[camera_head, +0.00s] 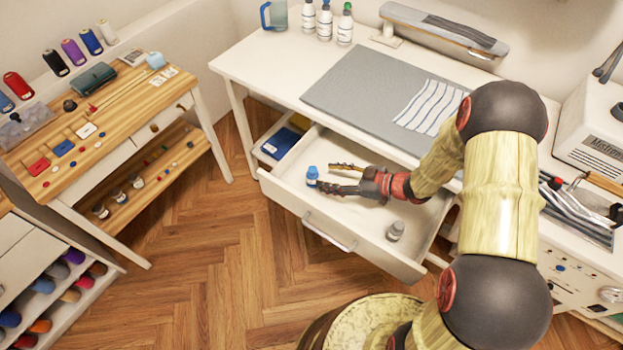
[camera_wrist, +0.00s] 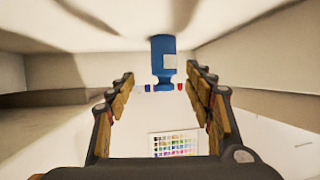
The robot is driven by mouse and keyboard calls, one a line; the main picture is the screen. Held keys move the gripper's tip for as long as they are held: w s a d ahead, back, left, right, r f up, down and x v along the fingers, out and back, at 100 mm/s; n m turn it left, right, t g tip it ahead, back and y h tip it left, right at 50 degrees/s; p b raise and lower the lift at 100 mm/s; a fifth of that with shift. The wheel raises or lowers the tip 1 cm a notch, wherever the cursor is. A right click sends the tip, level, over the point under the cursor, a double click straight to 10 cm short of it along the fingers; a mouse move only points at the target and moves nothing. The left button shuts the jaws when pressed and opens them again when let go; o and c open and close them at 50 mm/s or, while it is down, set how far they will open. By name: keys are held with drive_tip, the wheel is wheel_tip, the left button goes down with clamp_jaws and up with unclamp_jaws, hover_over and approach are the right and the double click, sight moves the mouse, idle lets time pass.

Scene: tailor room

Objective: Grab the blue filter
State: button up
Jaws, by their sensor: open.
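The blue filter (camera_head: 312,174) looks like a small blue bottle-shaped piece inside the open white drawer, towards its left end. In the wrist view the blue filter (camera_wrist: 162,62) has a pale label and lies straight ahead, centred between my finger lines. My gripper (camera_head: 336,177) reaches into the drawer from the right, with its fingers spread and pointing at the filter. In the wrist view my gripper (camera_wrist: 161,80) is open and holds nothing. The filter appears at or just past the fingertips; I cannot tell whether they touch it.
The drawer (camera_head: 285,190) has raised walls around my gripper. The white table (camera_head: 270,70) overhangs the drawer's back. A colour chart (camera_wrist: 174,144) shows in the wrist view.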

sight(317, 175)
drive_tip(key=b+x, duration=0.1)
drive_tip(key=x, duration=0.1)
drive_tip(key=b+x, duration=0.1)
drive_tip(key=x, duration=0.2)
drive_tip(key=shift+s+a, duration=0.15)
drive_tip(key=shift+s, duration=0.1)
drive_tip(key=shift+r, duration=0.1)
drive_tip(key=c, duration=1.3)
